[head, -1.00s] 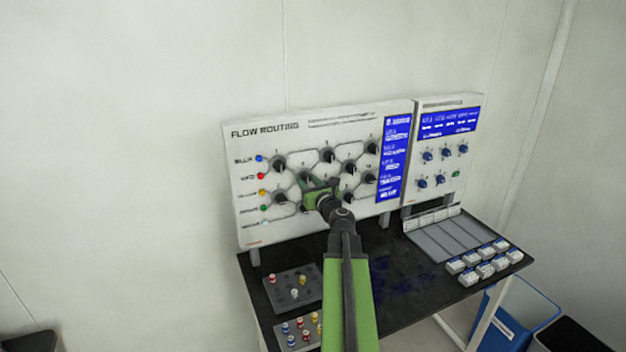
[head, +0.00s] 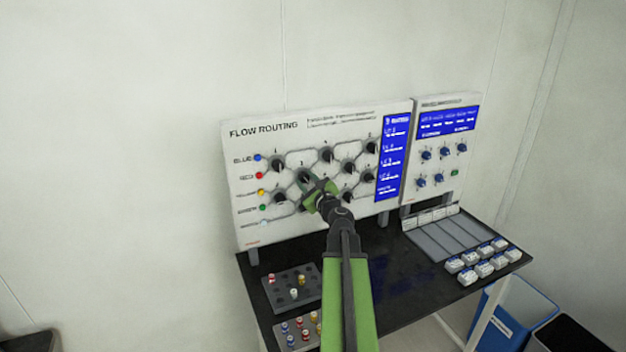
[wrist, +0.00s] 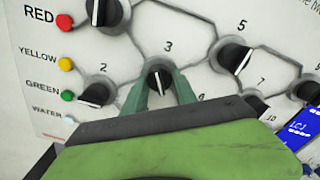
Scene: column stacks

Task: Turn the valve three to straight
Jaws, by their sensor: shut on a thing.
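Valve three is a black round knob with a white pointer mark; in the wrist view the knob (wrist: 159,80) sits just under the printed "3". Its mark runs close to upright in that view. My gripper (wrist: 162,88) has its two green fingers on either side of this knob, shut on it. In the head view my gripper (head: 307,180) reaches the left-middle part of the white FLOW ROUTING panel (head: 350,212). The lower part of the knob is partly hidden by my gripper.
Neighbouring knobs are close: valve one (wrist: 103,12), valve two (wrist: 97,93) and valve five (wrist: 236,58). A blue screen (head: 391,160) stands right of the knobs. Below, the black table (head: 385,265) holds peg trays (head: 310,287) and white blocks (head: 485,265).

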